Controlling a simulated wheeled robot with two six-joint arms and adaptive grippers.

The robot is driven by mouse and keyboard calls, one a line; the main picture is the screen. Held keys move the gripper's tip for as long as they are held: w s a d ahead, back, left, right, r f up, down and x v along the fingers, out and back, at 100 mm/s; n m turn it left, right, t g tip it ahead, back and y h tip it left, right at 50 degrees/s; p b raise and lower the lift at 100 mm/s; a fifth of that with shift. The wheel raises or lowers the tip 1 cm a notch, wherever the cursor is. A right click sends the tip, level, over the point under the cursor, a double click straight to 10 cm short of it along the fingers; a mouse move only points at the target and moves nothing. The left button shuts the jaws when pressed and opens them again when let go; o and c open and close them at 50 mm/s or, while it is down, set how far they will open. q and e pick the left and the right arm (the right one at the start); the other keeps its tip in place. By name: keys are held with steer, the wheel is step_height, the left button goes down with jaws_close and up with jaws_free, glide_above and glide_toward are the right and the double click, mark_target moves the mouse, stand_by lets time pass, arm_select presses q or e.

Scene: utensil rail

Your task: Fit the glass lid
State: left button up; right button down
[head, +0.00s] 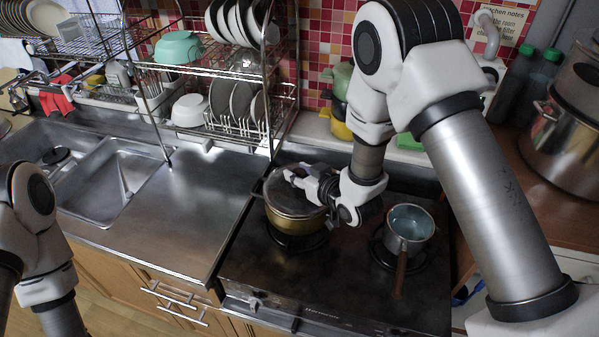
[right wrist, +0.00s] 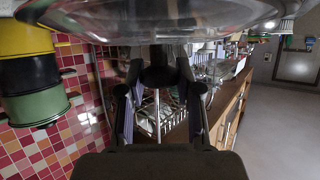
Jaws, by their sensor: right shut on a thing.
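The glass lid (head: 283,197) is over the brass-coloured pot (head: 290,224) on the left burner of the stove. My right gripper (head: 300,180) is above the lid, coming in from the right, and is shut on its knob. In the right wrist view the lid (right wrist: 150,18) fills the top edge, close to the fingers (right wrist: 160,100); the view is upside down. The gripper hides part of the lid and its rim, so I cannot tell whether it sits flush on the pot. My left arm shows at the left edge, but its gripper is out of view.
A small saucepan (head: 409,222) stands on the right burner, its handle towards the front. Stacked coloured pots (head: 341,100) are behind the stove. A dish rack (head: 225,70) rises over the steel counter (head: 185,205), which is clear. A large steel pot (head: 560,140) stands at right.

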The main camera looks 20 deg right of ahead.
steer(key=shift+f+b, duration=0.6)
steer(key=shift+f, duration=0.2)
steer(key=c, duration=0.7)
jaws_free()
steer(key=v, duration=0.7)
steer(key=shift+s+d+r, duration=0.1)
steer(key=shift+s+r, duration=0.1)
steer(key=shift+s, duration=0.15)
steer(key=shift+w, duration=0.1)
steer(key=shift+f, duration=0.1)
